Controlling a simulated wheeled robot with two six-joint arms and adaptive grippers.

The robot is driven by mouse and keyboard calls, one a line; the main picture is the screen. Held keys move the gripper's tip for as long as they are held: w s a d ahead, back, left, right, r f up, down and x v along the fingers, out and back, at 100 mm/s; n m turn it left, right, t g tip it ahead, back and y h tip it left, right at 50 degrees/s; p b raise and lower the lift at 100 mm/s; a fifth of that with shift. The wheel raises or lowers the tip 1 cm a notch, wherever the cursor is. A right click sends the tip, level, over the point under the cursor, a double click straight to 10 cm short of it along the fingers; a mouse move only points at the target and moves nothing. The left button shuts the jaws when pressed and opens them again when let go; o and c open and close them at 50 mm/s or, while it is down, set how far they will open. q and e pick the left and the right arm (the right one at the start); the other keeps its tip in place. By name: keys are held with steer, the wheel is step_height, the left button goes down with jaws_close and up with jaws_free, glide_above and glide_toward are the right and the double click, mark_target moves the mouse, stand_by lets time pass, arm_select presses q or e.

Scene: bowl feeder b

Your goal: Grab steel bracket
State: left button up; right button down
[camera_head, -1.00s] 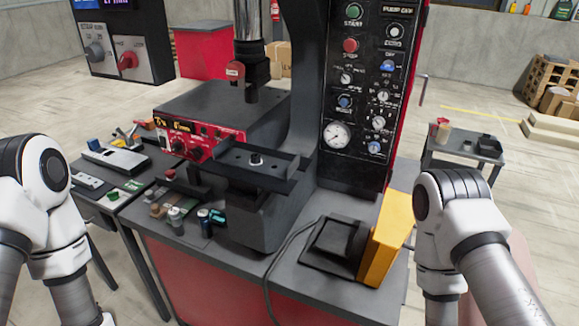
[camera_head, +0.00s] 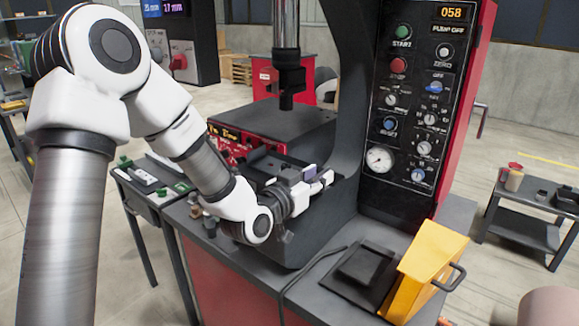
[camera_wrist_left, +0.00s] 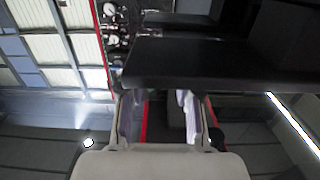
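No piece can be surely told as the steel bracket. A dark grey channel-like piece (camera_head: 264,167) on the front of the press is partly hidden behind my left arm. My left gripper (camera_head: 321,178) is beside this piece, over the press's front. In the left wrist view, my left gripper (camera_wrist_left: 158,108) has its two fingers apart with nothing seen gripped between them. A broad dark slab (camera_wrist_left: 215,65) lies across the view just beyond the fingertips; whether they touch cannot be told. My right gripper is not in view.
The press's control panel (camera_head: 415,110) stands to the right of my left gripper. A yellow pedal housing (camera_head: 425,268) and a cable are on the bench's right front. A side table with small parts (camera_head: 150,180) is at left. A dark cart (camera_head: 530,235) stands at right.

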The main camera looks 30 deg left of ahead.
arm_select(q)
steer(key=w, duration=0.2)
steer(key=shift+w+f, duration=0.4)
steer(key=shift+s+r, duration=0.15)
steer(key=shift+s, duration=0.1)
steer(key=c, duration=0.6)
steer(key=shift+s, duration=0.1)
jaws_close()
steer(key=shift+r, duration=0.15)
